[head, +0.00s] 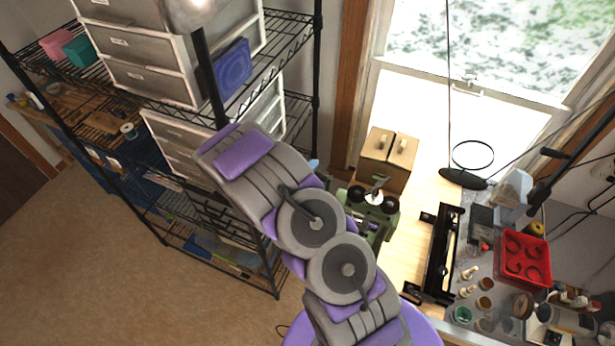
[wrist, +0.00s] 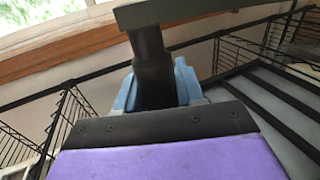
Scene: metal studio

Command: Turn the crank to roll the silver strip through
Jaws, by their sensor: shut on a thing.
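The green rolling mill (head: 383,216) stands on the wooden bench in the head view, with dark round knobs on top; my arm covers its left part. In the wrist view my gripper (wrist: 154,92) has its light blue fingers shut around the black crank handle (wrist: 148,48). The crank's grey-green bar (wrist: 225,10) crosses the top of that view, at the handle's end. In the head view my arm hides most of the gripper and the crank. I cannot make out the silver strip in either view.
A wooden box (head: 387,158) stands behind the mill. A black metal frame (head: 437,255) lies to its right, and a red tray (head: 523,260) with small jars and tools is farther right. Wire shelving (head: 318,60) with drawers stands left of the bench. Open floor lies lower left.

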